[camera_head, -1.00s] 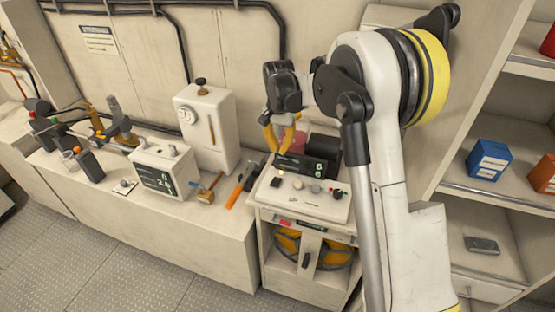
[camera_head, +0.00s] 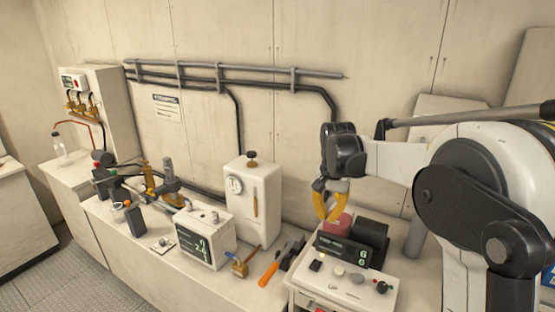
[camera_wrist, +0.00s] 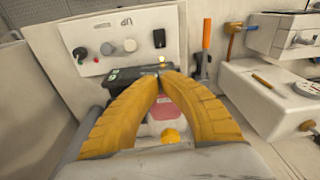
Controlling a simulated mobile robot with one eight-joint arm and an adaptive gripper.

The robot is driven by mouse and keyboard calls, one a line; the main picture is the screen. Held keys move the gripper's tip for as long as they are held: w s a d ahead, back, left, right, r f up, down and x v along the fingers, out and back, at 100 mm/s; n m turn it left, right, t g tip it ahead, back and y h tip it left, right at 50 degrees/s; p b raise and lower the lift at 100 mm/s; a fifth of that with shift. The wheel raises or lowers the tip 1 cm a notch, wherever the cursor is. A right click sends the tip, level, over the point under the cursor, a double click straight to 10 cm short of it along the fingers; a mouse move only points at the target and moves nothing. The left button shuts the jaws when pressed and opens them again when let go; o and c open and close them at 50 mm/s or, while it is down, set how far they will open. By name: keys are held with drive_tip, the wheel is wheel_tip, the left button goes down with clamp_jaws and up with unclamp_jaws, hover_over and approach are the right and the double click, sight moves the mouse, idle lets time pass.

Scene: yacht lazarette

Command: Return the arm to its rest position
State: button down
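My gripper (camera_head: 331,207) hangs over the right-hand white console (camera_head: 345,285). Its two yellow fingers point down in the head view. In the wrist view the tips of my gripper (camera_wrist: 161,72) meet, and nothing is held between them. A red-pink object (camera_head: 338,223) sits behind the console's dark display, below the fingers; it also shows in the wrist view through the gap between the fingers (camera_wrist: 163,112). My arm reaches in from the right, with its white link and dark joints filling the right side of the head view.
A white gauge cabinet (camera_head: 253,200), a white display box (camera_head: 205,238) and an orange-handled tool (camera_head: 269,273) stand on the bench left of my gripper. Dark pipes (camera_head: 235,80) run along the wall behind. Open air lies above the bench.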

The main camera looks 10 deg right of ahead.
drive_tip(key=s+a+f+n+t+b, duration=0.1)
drive_tip(key=s+a+n+t+b, duration=0.15)
drive_tip(key=s+b, duration=0.95)
drive_tip(key=s+f+n+t, duration=0.1)
drive_tip(key=s+f, duration=0.3)
drive_tip(key=s, duration=0.4)
drive_tip(key=s+f+n+t, duration=0.2)
drive_tip(key=s+f, duration=0.3)
drive_tip(key=s, duration=0.4)
drive_tip(key=shift+f+n, duration=0.25)
drive_tip(key=shift+n, duration=0.1)
drive_tip(key=shift+d+t, duration=0.1)
drive_tip(key=shift+t, duration=0.15)
